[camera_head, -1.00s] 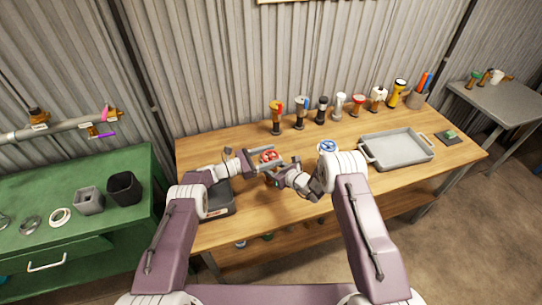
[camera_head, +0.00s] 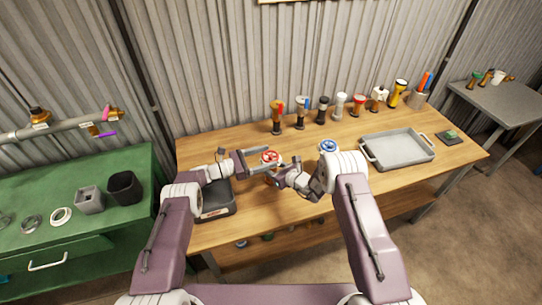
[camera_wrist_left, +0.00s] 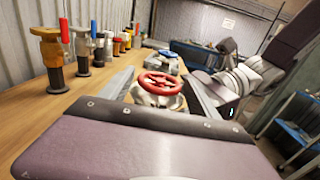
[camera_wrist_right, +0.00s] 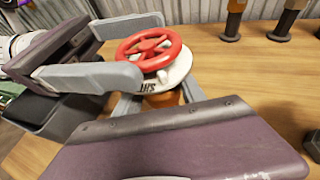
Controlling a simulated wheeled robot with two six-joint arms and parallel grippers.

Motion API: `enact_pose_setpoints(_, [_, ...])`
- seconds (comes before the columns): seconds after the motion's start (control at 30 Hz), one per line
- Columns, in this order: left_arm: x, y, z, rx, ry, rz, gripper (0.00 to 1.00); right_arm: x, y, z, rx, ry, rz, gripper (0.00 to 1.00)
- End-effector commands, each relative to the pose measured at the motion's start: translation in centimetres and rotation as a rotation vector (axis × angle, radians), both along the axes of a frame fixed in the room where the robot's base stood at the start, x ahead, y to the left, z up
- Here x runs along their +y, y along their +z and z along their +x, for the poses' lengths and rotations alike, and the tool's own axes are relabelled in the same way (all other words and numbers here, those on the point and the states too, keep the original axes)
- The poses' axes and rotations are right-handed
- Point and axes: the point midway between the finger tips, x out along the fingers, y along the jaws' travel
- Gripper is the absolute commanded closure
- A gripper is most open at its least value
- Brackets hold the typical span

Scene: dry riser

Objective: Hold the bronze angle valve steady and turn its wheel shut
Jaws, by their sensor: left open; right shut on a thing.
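The angle valve has a red wheel (camera_head: 270,157), a pale collar with dark lettering (camera_wrist_right: 172,80) and a bronze body (camera_wrist_right: 163,99) below it. It stands upright on the wooden bench. My right gripper (camera_head: 275,177) is shut on the valve body below the wheel. The body is mostly hidden by that gripper. My left gripper (camera_head: 270,160) is open, with its fingers on either side of the red wheel, which also shows in the left wrist view (camera_wrist_left: 160,84). I cannot tell whether the fingers touch the rim.
A valve with a blue wheel (camera_head: 328,146) stands to the right. Several valves and fittings line the back of the bench (camera_head: 225,145). A grey tray (camera_head: 397,162) lies at right, and a dark bin (camera_head: 222,211) is under my left arm.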

Motion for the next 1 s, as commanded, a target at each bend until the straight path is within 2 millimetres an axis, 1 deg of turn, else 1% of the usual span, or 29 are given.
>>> enact_pose_setpoints(0.03, [1.4, 0.1, -0.4, 0.003, 0.006, 0.0, 0.29, -0.1, 0.0, 0.0, 0.001, -0.001, 0.0, 1.0])
enact_pose_setpoints(0.2, [5.6, 0.0, -1.9, 0.001, 0.005, 0.0, 0.29, -0.1, 0.0, 0.0, 0.001, -0.002, -0.001, 1.0])
enact_pose_setpoints(0.3, [7.3, 0.0, -2.7, 0.0, 0.003, 0.0, 0.29, -0.1, 0.0, 0.0, 0.001, -0.001, 0.0, 1.0])
enact_pose_setpoints(0.4, [8.4, 0.0, -3.1, 0.0, 0.002, 0.0, 0.29, -0.1, 0.0, 0.0, 0.001, -0.001, 0.0, 1.0])
enact_pose_setpoints(0.5, [8.9, 0.0, -3.4, 0.0, 0.0, 0.0, 0.29, -0.1, 0.0, 0.0, 0.001, -0.001, 0.0, 1.0])
enact_pose_setpoints(0.73, [9.0, 0.0, -3.4, 0.0, 0.0, 0.0, 0.29, -0.1, 0.0, 0.0, 0.0, -0.002, 0.0, 1.0])
enact_pose_setpoints(0.77, [9.0, 0.0, -3.4, -0.001, -0.001, 0.001, 0.21, -0.1, 0.0, 0.0, 0.0, -0.002, 0.0, 1.0])
enact_pose_setpoints(0.8, [8.9, 0.1, -3.4, -0.005, -0.007, 0.008, 0.17, -0.1, 0.0, 0.0, 0.0, -0.002, 0.0, 1.0])
enact_pose_setpoints(0.83, [8.7, 0.2, -3.5, -0.016, -0.019, 0.022, 0.17, -0.1, 0.0, 0.0, 0.0, -0.002, 0.0, 1.0])
enact_pose_setpoints(0.93, [7.5, 0.9, -4.5, -0.105, -0.128, 0.149, 0.17, -0.1, 0.0, 0.0, 0.0, -0.002, 0.0, 1.0])
enact_pose_setpoints(0.97, [7.1, 1.1, -5.0, -0.15, -0.182, 0.211, 0.17, -0.1, 0.0, 0.0, 0.0, -0.002, 0.0, 1.0])
enact_pose_setpoints(1.0, [6.7, 1.4, -5.9, -0.226, -0.269, 0.311, 0.17, -0.1, 0.0, 0.0, 0.0, -0.002, 0.0, 1.0])
